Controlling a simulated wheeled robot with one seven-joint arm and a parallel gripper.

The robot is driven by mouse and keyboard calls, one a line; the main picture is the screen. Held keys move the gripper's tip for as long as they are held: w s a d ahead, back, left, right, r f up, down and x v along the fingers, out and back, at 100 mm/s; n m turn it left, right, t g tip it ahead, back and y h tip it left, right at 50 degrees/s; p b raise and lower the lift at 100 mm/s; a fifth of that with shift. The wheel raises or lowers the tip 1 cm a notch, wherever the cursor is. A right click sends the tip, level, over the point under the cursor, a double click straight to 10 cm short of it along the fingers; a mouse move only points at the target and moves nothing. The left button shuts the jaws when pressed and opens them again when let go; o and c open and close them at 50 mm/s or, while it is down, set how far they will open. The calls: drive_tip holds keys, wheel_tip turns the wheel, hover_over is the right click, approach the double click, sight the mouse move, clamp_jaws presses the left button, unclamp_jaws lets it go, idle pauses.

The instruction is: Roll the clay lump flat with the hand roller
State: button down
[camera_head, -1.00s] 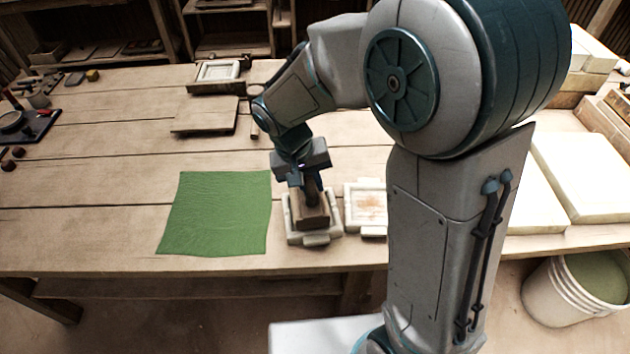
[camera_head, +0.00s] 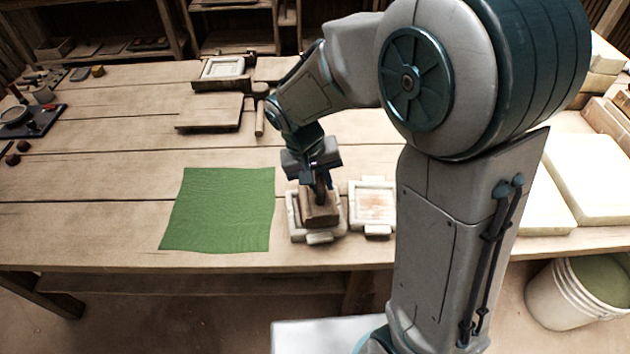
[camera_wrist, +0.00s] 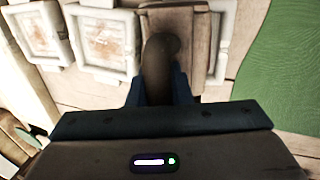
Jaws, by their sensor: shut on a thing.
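My gripper (camera_head: 319,184) is shut on the dark upright handle (camera_wrist: 160,65) of a brown wooden block (camera_head: 319,213). The block sits at a pale square mould (camera_head: 299,235) near the table's front edge; how deep it sits is hard to tell. In the wrist view the handle stands between my fingers (camera_wrist: 159,92). A thin wooden cylinder (camera_head: 260,120), perhaps the hand roller, lies beside a flat board (camera_head: 208,114) at the back. I cannot make out a clay lump for certain; my gripper and the block hide part of the mould.
A green cloth (camera_head: 220,210) lies flat left of the mould. A second pale mould (camera_head: 372,228) stands close on its right. A framed tile (camera_head: 222,68) is at the back. A bucket (camera_head: 580,290) stands on the floor at right. The left front table is clear.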

drive_tip(key=shift+d+f, duration=0.25)
drive_tip(key=shift+d, duration=0.45)
drive_tip(key=shift+s+a, duration=0.15)
drive_tip(key=shift+a, duration=0.85)
drive_tip(key=shift+s+a, duration=0.15)
drive_tip(key=shift+a, duration=0.85)
drive_tip(key=shift+w+d+r, duration=0.1)
drive_tip(key=shift+d+r, duration=0.05)
drive_tip(key=shift+d, duration=0.35)
drive_tip(key=shift+w+d+r, duration=0.1)
drive_tip(key=shift+d+r, duration=0.05)
drive_tip(key=shift+d, duration=0.35)
drive_tip(key=shift+r, duration=0.1)
wheel_tip(320, 180, up, 7)
drive_tip(key=p, duration=0.5)
drive_tip(key=shift+w+r, duration=0.1)
drive_tip(key=shift+f, duration=0.2)
drive_tip(key=shift+a+b+x, duration=0.2)
drive_tip(key=shift+b+x, duration=0.5)
drive_tip(key=shift+x, duration=0.1)
drive_tip(key=shift+a+b+x, duration=0.2)
drive_tip(key=shift+b+x, duration=0.45)
drive_tip(key=shift+x, duration=0.2)
drive_tip(key=shift+a+b+x, duration=0.2)
drive_tip(key=shift+b+x, duration=0.5)
drive_tip(key=shift+x, duration=0.1)
